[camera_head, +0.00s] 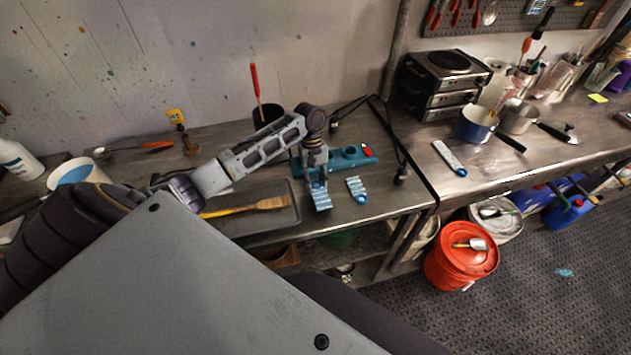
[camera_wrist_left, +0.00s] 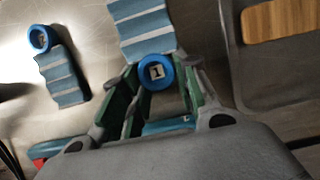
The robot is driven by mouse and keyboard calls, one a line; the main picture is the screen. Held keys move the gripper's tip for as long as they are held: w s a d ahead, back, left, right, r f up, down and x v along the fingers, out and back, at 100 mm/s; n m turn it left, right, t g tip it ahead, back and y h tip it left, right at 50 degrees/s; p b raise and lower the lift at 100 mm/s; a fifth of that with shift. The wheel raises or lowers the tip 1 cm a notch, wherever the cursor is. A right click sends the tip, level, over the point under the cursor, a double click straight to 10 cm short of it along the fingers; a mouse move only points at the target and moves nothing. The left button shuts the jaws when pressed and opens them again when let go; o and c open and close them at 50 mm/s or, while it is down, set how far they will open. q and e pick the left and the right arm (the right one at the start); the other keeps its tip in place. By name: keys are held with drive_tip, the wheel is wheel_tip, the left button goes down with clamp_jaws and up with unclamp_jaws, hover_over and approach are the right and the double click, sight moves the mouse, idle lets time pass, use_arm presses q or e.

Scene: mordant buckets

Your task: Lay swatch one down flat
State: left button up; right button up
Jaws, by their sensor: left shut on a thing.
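Swatch one (camera_wrist_left: 143,25) is a blue and white striped strip with a round blue cap marked 1 (camera_wrist_left: 157,72). My left gripper (camera_head: 317,176) is shut on it at the cap end, and in the left wrist view the cap lies between the fingertips (camera_wrist_left: 150,85). In the head view the striped strip (camera_head: 321,198) reaches toward the table's front edge. I cannot tell whether it touches the metal table (camera_head: 395,204). A second striped swatch (camera_head: 356,185) lies to its right, its blue cap toward the front edge. My right gripper is out of view.
A teal holder (camera_head: 350,158) stands behind the swatches. A dark tray (camera_head: 270,220) with a yellow-handled brush (camera_head: 245,207) lies to the left. A pale strip with a blue end (camera_head: 449,156) lies on the right table. An orange bucket (camera_head: 460,268) stands on the floor.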

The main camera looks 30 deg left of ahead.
use_arm(q)
drive_tip(key=shift+s+d+f, duration=0.15)
drive_tip(key=shift+s+f, duration=0.2)
drive_tip(key=shift+f, duration=0.2)
drive_tip(key=o, duration=0.7)
drive_tip(key=shift+f, duration=0.1)
drive_tip(key=shift+o, duration=1)
drive_tip(key=shift+w+f, duration=0.1)
drive_tip(key=shift+w, duration=0.1)
drive_tip(key=shift+w+r, duration=0.1)
drive_tip(key=shift+r, duration=0.25)
drive_tip(key=shift+a+r+b, duration=0.2)
drive_tip(key=shift+r+b, duration=0.25)
drive_tip(key=shift+b, duration=0.25)
drive_tip(key=v, duration=1.2)
drive_tip(key=shift+p, duration=0.3)
drive_tip(key=shift+d, duration=0.15)
